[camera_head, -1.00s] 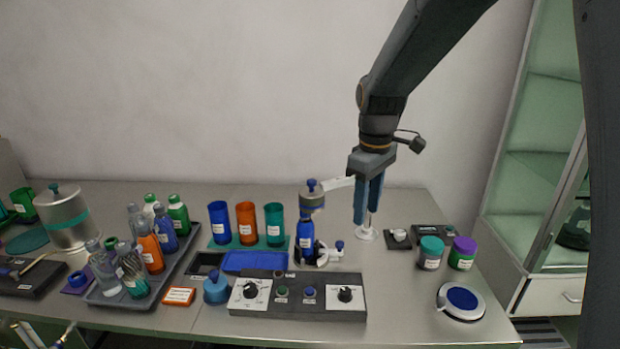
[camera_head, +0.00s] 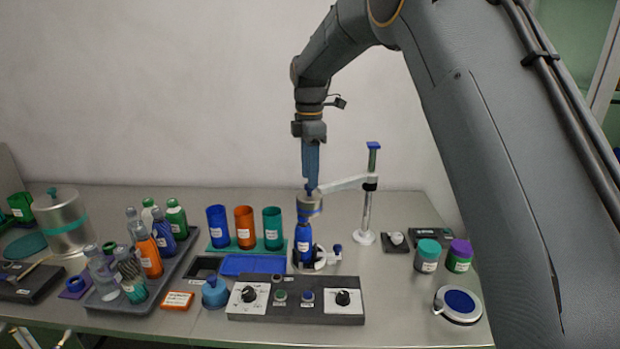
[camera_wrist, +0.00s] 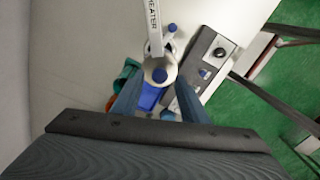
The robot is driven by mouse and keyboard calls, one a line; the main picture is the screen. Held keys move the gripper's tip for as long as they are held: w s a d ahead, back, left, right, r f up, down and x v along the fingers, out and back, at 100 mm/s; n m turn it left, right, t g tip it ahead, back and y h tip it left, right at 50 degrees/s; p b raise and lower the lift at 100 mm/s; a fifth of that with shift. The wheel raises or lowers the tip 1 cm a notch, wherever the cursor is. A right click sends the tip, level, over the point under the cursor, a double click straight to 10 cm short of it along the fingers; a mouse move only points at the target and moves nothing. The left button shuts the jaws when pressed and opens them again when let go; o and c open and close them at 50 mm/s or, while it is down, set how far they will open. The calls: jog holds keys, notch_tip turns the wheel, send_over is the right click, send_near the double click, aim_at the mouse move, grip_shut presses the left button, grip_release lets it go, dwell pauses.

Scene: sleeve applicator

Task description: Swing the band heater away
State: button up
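The band heater is a grey ring (camera_head: 309,207) with a blue knob (camera_wrist: 159,76) on top, at the end of a pale swing arm (camera_head: 345,183) lettered "HEATER". The arm joins an upright post (camera_head: 366,217) with a blue cap. The ring sits over the top of a blue bottle (camera_head: 304,240), whose neck is hidden. My gripper (camera_head: 311,186) points straight down just above the ring. In the wrist view my gripper (camera_wrist: 161,80) has its fingers apart, with the blue knob between the tips; contact cannot be told.
A control box (camera_head: 295,299) with dials stands in front of the bottle. Blue, orange and teal cups (camera_head: 244,228) stand to the left, beyond a blue tray (camera_head: 252,264). Two lidded jars (camera_head: 428,257) stand right of the post. The bench between the post and jars holds small dark blocks.

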jog(key=shift+f+p, duration=0.3)
jog(key=shift+f, duration=1.05)
grip_shut()
jog(key=shift+s, duration=0.15)
